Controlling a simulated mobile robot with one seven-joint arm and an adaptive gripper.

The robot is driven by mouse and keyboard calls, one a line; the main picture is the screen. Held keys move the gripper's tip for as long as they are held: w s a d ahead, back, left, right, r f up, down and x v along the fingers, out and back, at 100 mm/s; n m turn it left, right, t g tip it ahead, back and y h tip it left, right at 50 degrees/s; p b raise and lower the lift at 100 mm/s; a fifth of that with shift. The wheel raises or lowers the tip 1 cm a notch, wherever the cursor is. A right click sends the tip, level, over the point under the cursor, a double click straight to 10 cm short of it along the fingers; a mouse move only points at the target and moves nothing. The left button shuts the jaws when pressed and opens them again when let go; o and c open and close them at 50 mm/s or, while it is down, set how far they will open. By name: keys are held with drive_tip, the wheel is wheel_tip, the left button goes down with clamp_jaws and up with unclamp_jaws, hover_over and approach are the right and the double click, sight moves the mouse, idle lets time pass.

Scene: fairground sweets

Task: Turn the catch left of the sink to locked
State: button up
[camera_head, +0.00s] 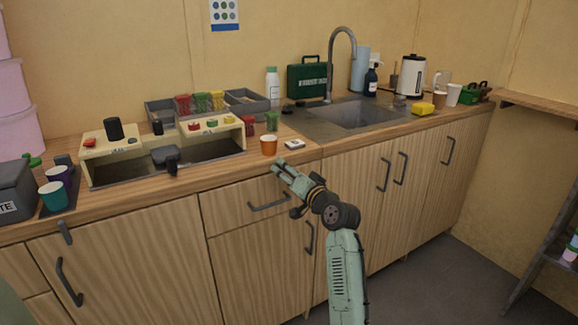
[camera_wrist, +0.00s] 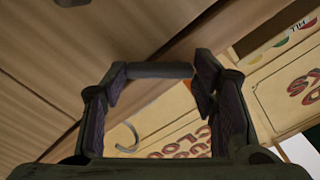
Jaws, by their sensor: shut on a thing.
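My gripper (camera_head: 279,169) is at the counter's front edge, in front of the drawer and left of the sink (camera_head: 365,115). In the wrist view, a short dark grey bar (camera_wrist: 160,71) spans the gap between my two finger pads, and my gripper is shut on it. The bar looks like the lever of the catch. In the head view my gripper hides this spot, so no catch shows there. I cannot tell whether the catch is set to locked.
An orange cup (camera_head: 268,145) and a small white item (camera_head: 294,144) stand on the counter just behind my gripper. A drawer handle (camera_head: 269,202) and a door handle (camera_head: 309,237) stick out below. A grey tab (camera_head: 65,232) hangs on the counter edge far left.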

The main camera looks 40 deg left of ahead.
drive_tip(key=m+p, duration=0.2)
drive_tip(key=m, duration=0.1)
drive_tip(key=m+p, duration=0.1)
drive_tip(key=shift+s+a+m, duration=0.1)
drive_tip(key=shift+s+m, duration=0.15)
drive_tip(key=shift+m, duration=0.05)
drive_tip(key=shift+s+a+f+m+p, duration=0.1)
drive_tip(key=shift+s+f+m+p, duration=0.1)
drive_tip(key=shift+m+p, duration=1)
drive_tip(key=shift+s+f+m+p, duration=0.15)
drive_tip(key=shift+m+p, duration=0.75)
drive_tip(key=shift+m, duration=0.5)
drive_tip(key=o, duration=1.2)
drive_tip(key=shift+c, duration=0.2)
drive_tip(key=v, duration=1.2)
drive_tip(key=shift+s, duration=0.1)
